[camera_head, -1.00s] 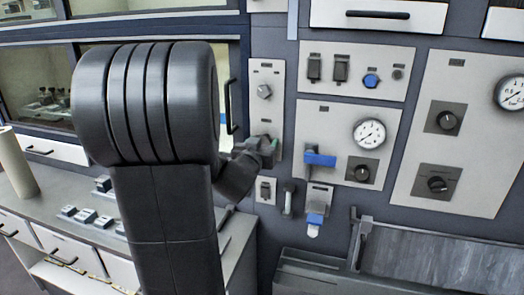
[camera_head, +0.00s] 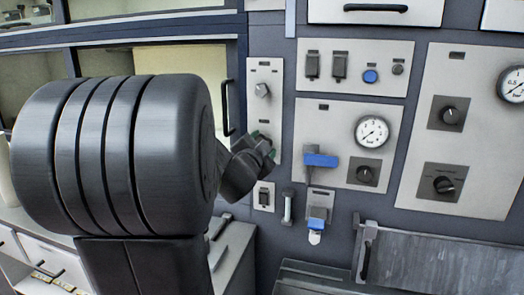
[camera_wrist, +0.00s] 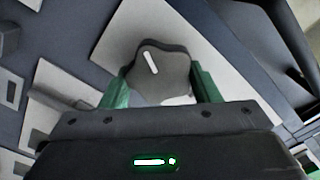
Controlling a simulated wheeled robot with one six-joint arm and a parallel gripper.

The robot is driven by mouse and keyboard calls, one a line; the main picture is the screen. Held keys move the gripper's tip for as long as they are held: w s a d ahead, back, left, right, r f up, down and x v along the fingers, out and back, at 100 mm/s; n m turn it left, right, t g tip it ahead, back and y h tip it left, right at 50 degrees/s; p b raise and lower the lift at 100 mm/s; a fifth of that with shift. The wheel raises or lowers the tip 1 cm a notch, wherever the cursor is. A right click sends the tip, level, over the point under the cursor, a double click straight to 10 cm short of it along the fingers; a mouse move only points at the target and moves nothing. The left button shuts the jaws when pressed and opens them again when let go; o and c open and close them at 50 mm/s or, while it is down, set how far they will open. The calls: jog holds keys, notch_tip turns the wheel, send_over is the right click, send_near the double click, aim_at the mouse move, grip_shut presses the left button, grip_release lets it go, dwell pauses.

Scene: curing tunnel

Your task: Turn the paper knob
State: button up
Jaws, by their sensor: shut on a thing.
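A dark lobed knob (camera_wrist: 172,72) with a white pointer line sits on a pale panel in the wrist view. The pointer leans a little left of upright in that picture. My gripper (camera_wrist: 162,84) has its green fingers on either side of the knob and is shut on it. In the head view my gripper (camera_head: 262,143) reaches the lower part of a narrow pale panel (camera_head: 272,112), and the held knob is hidden there behind the jaws. A grey knob (camera_head: 262,90) sits above on the same panel. No label naming the paper knob is readable.
Right of my gripper are a blue-handled lever (camera_head: 320,160), a gauge (camera_head: 372,131) and a black knob (camera_head: 363,175). Below are a small switch plate (camera_head: 263,196) and a blue-and-white fitting (camera_head: 317,220). A black door handle (camera_head: 228,108) stands close on the left.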

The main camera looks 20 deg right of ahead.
jog(key=shift+m, duration=0.5)
jog(key=o, duration=1)
jog(key=v, duration=1.4)
jog(key=shift+p, duration=0.45)
jog(key=shift+w+d, duration=0.1)
jog(key=b+x, duration=0.1)
jog(key=x, duration=1.2)
jog(key=shift+w+d, duration=0.25)
jog(key=shift+w, duration=0.05)
